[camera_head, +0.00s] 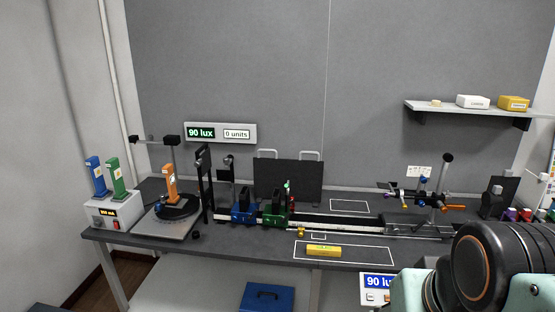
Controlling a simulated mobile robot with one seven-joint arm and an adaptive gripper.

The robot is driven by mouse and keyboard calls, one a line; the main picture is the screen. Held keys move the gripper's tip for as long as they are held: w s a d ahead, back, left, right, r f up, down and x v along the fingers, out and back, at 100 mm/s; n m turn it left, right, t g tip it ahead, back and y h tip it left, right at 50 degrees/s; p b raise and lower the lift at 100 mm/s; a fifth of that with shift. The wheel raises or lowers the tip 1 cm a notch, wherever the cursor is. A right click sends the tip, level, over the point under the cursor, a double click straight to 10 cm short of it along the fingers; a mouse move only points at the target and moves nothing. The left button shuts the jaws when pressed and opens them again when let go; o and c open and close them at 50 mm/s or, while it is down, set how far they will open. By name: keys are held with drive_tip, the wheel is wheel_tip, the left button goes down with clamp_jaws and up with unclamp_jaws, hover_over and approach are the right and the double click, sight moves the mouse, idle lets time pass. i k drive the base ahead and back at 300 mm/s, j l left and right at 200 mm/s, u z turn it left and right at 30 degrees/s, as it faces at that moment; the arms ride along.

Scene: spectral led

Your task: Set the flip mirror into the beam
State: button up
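An optical bench with a black rail (345,222) stands against a grey wall. On the rail stand a blue carrier (243,212) and a green carrier (275,211). Left of them are upright dark posts and frames (203,180). At the right is a post assembly with blue and orange knobs (425,193). I cannot tell for certain which part is the flip mirror, or how it is set. A wall display (220,133) reads "90 lux" and "0 units". Only my arm's joints show at the bottom right; my gripper is out of view.
A yellow block (324,251) lies in a white outlined area at the bench front. An orange holder (170,184) stands on a round black stage at left, beside a white power box (114,211). A shelf (470,108) holds small boxes. Colourful knobs crowd the right end.

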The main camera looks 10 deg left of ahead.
sight(223, 175)
drive_tip(key=i+j+u, duration=0.1)
drive_tip(key=i+j, duration=0.45)
drive_tip(key=i, duration=0.25)
drive_tip(key=i+j+u, duration=0.15)
drive_tip(key=i+j, duration=0.15)
drive_tip(key=i+j+u, duration=0.1)
drive_tip(key=i, duration=0.45)
drive_tip(key=i+j+u, duration=0.15)
drive_tip(key=i, duration=0.15)
drive_tip(key=i+j+z, duration=0.15)
